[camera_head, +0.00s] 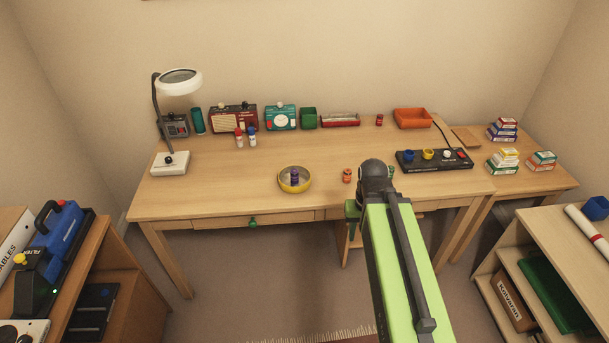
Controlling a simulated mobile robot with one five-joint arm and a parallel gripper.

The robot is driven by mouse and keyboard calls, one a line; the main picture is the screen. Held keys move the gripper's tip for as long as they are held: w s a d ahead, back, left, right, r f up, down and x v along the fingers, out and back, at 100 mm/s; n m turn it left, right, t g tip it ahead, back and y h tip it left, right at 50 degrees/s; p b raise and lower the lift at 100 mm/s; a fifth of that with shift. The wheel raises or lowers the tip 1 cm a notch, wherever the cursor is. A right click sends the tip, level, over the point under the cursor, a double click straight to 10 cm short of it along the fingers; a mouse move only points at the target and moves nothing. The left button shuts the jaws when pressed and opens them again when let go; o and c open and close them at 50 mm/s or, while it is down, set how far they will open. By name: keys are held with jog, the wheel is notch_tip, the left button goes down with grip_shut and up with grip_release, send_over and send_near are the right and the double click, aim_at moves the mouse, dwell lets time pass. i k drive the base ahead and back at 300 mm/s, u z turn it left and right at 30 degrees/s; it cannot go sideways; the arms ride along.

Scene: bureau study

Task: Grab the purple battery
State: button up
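The purple battery (295,176) stands upright in a round yellow bowl (283,187) near the front middle of the desk (222,185). My green arm reaches up from the bottom right to a dark rounded joint at the desk's front edge, right of the bowl. Nothing of mine touches the bowl or the battery in this view.
Orange batteries (347,175) stand between bowl and arm. Red (239,138) and blue (252,137) batteries stand behind the bowl. A magnifier lamp (170,163) is at the left, a black charger strip (434,159) at the right. The desk beside the bowl's left is clear.

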aim_at(294, 173)
jog(key=u, duration=1.2)
jog(key=i, duration=0.8)
jog(key=u, duration=0.8)
